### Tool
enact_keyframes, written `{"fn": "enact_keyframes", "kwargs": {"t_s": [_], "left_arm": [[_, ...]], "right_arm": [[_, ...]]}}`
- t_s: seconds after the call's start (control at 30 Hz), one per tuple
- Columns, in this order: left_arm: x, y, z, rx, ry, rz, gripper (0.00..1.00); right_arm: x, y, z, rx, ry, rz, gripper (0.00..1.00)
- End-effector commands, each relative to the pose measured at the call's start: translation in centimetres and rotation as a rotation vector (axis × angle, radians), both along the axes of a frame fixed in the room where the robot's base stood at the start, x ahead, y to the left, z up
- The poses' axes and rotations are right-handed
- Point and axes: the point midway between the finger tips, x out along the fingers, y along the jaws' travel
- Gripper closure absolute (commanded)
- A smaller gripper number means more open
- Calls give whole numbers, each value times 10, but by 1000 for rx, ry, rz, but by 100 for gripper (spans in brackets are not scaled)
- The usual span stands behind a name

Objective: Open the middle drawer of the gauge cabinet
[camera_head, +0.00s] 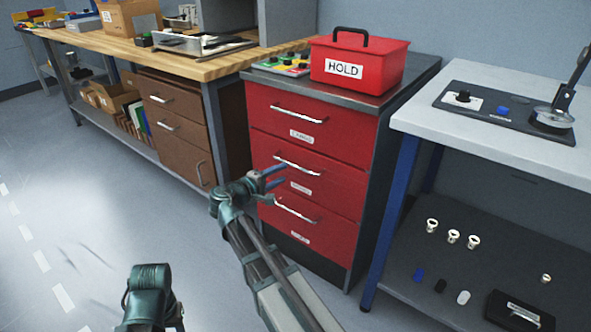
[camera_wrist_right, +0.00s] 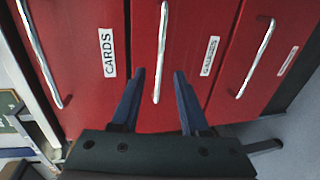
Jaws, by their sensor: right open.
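The gauge cabinet is red with three drawers, dark sides and a grey top (camera_head: 400,85). Its middle drawer (camera_head: 335,185) is closed, with a silver bar handle (camera_head: 297,166); in the right wrist view this handle (camera_wrist_right: 160,50) stands beside a label (camera_wrist_right: 209,56) that seems to read GAUGES. My right gripper (camera_head: 277,177) is open and empty in front of the middle drawer's left part. In the right wrist view its blue fingers (camera_wrist_right: 159,75) lie either side of the middle handle's near end; I cannot tell how deep the handle sits between them. My left gripper is not visible.
The top drawer (camera_head: 320,130) and bottom drawer (camera_head: 320,228) are closed. A red HOLD box (camera_head: 358,65) and a button panel (camera_head: 283,66) sit on top. A wooden bench (camera_head: 220,66) stands left, a white table (camera_head: 470,125) right. The floor in front is clear.

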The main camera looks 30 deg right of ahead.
Motion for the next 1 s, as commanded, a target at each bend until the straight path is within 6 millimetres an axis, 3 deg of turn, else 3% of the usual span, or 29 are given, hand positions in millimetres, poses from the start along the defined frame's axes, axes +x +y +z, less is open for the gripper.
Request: {"fn": "enact_keyframes", "kwargs": {"t_s": [0.2,0.43,0.9,1.0], "left_arm": [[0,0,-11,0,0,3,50],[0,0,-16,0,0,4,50],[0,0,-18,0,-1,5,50],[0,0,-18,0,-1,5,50]], "right_arm": [[18,-41,-11,1,-1,-3,55],[29,-69,-17,1,0,-1,55],[32,-79,-18,1,-1,0,55],[32,-79,-18,1,-1,0,70]]}}
